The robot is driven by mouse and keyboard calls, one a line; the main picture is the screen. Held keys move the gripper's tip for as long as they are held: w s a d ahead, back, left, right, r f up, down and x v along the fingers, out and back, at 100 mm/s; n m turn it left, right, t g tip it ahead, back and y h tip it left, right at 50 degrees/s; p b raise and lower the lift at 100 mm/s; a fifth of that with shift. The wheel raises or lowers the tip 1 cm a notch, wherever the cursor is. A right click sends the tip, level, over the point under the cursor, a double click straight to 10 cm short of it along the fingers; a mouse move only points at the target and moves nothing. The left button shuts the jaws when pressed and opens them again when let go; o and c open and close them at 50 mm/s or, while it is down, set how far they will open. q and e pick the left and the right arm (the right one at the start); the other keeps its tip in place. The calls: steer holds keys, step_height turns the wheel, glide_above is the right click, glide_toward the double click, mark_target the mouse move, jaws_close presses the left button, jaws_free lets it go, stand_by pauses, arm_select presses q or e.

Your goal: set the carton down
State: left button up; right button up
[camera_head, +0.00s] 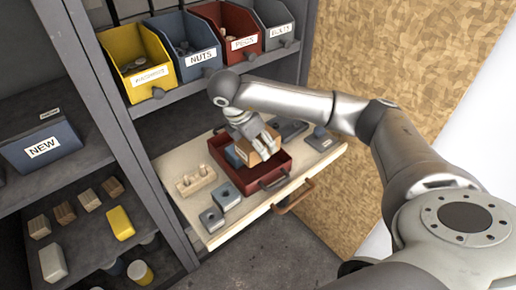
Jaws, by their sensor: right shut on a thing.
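My right gripper (262,138) reaches over the pulled-out wooden board and points down. It is shut on the carton (264,150), a small tan-brown box, partly hidden by the fingers. The carton is over the dark red tray (270,180). I cannot tell whether the carton touches the tray floor. A blue item (237,155) is in the tray, left of the carton. My left gripper is not in view.
The board (218,227) also holds a wooden block with pegs (196,180), grey-blue blocks (227,195) and dark items (290,130) at the back right. Labelled bins (137,60) stand on the shelf above. A shelf with a NEW box (42,150) is left.

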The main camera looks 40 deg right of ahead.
step_height(320, 180, down, 2)
steer(key=shift+f, duration=0.1)
steer(key=shift+f+b, duration=0.5)
steer(key=shift+f, duration=0.1)
steer(key=o, duration=1.2)
steer(key=shift+r, duration=0.1)
